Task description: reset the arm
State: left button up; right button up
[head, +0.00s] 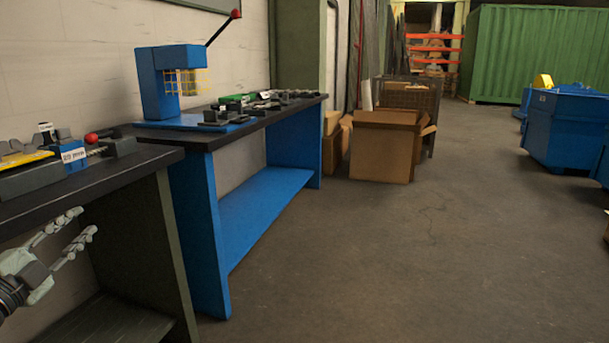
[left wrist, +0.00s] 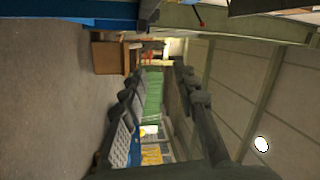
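My left gripper (head: 86,222) is at the lower left of the head view, in front of the near dark workbench (head: 108,172) and below its top. Its two fingers point up and to the right, apart and with nothing between them. In the left wrist view the left gripper (left wrist: 158,92) also shows a clear gap between its dark fingers, with the green container (left wrist: 153,100) visible far behind. The wrist view is turned on its side. My right gripper is in neither view.
A blue-legged bench (head: 200,235) bears a blue press (head: 156,85) with a red-knobbed lever, plus several dark parts. Cardboard boxes (head: 383,150) stand beyond it. Blue bins (head: 565,125) stand at the right. The middle floor (head: 400,260) is clear.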

pick_arm(q)
jog(key=s+f+n+g+y, duration=0.2)
jog(key=s+f+n, duration=0.1)
jog(key=f, duration=0.5)
jog(key=s+f+n+g+y, duration=0.2)
jog(key=s+f+n+g, duration=0.15)
jog(key=f, duration=0.55)
jog(key=s+f+n+g+y, duration=0.2)
jog(key=f+n, duration=0.2)
jog(key=f, duration=0.4)
jog(key=s+d+f+n+g+h+p, duration=0.1)
jog(key=s+d+f+n+g+h, duration=0.1)
jog(key=s+d+f+g, duration=0.7)
jog(key=s+d+f+n, duration=0.1)
jog(key=s+d+f, duration=0.7)
jog(key=s+d, duration=0.1)
jog(key=shift+s+h+p, duration=0.3)
jog(key=shift+s, duration=0.25)
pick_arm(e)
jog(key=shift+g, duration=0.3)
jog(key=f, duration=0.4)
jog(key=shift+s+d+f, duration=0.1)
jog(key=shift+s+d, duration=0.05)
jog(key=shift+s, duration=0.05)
pick_arm(q)
jog(key=shift+d+n, duration=0.1)
jog(key=shift+n, duration=0.15)
